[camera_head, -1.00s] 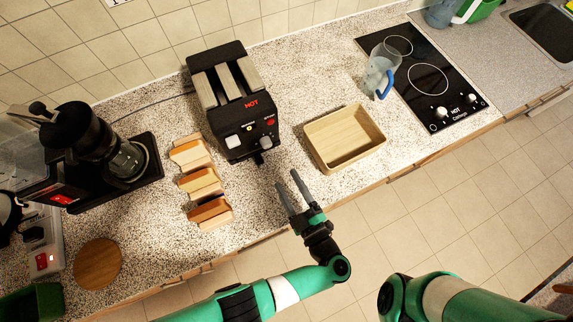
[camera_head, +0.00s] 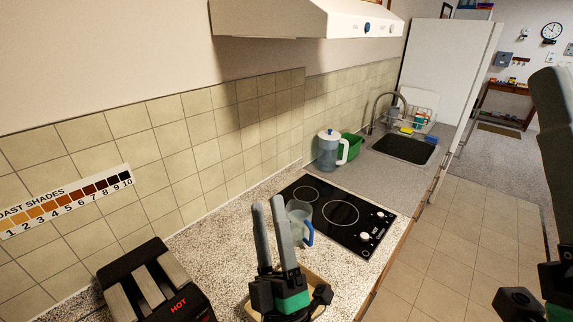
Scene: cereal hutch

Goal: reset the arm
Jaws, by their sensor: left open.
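My left gripper (camera_head: 270,232) is at the lower middle of the head view, fingers pointing up and parted, with nothing between them. It hangs in front of the wooden tray (camera_head: 251,306), hiding most of it.
A black toaster (camera_head: 155,285) stands at the lower left. A clear jug with a blue handle (camera_head: 300,222) stands beside the black cooktop (camera_head: 338,211), close behind my left gripper. A lidded pitcher (camera_head: 329,150), a green tub (camera_head: 351,147) and the sink (camera_head: 403,148) are farther back.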

